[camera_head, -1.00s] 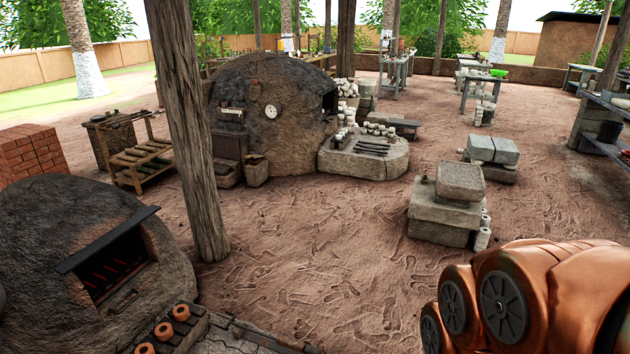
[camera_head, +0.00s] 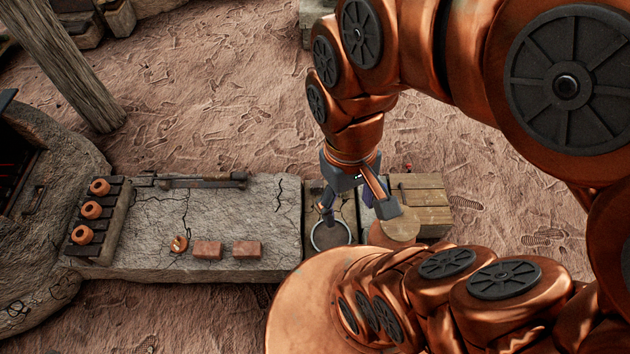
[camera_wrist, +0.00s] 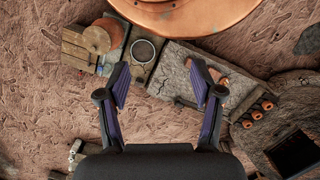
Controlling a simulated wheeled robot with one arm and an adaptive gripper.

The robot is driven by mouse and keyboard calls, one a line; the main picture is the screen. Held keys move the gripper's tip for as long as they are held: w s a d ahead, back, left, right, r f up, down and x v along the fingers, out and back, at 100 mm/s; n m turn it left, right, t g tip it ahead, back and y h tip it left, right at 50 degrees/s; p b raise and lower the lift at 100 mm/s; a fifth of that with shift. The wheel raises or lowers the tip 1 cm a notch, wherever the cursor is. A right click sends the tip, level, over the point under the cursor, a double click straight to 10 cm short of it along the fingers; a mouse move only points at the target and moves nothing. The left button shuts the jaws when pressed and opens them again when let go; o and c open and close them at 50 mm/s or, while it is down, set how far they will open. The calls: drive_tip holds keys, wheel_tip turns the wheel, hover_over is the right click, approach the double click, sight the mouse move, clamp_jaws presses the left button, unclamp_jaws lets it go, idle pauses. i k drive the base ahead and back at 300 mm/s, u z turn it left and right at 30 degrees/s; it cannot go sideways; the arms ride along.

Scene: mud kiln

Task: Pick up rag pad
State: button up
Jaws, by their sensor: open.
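I cannot pick out the rag pad for certain. Two small reddish-brown blocks, a left one (camera_head: 208,250) and a right one (camera_head: 246,249), lie on the front part of the cracked stone slab (camera_head: 150,215); I cannot tell whether either is cloth. My gripper (camera_head: 358,212) hangs above the area just right of the slab, over a round dark-rimmed pan (camera_head: 330,236) and near a round clay-coloured disc. In the wrist view my gripper (camera_wrist: 162,72) is open with nothing between its fingers, and the pan (camera_wrist: 143,50) shows beyond the left finger.
A small orange ringed piece (camera_head: 178,244) and a long dark tool (camera_head: 203,181) lie on the slab. Several orange pots (camera_head: 90,210) stand on a rack at its left end, beside a kiln (camera_head: 35,215). A wooden crate (camera_head: 425,192) is at right. A wooden post (camera_head: 70,70) rises behind.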

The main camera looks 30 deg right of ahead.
sight(316, 186)
drive_tip(key=k, duration=1)
drive_tip(key=z, duration=0.35)
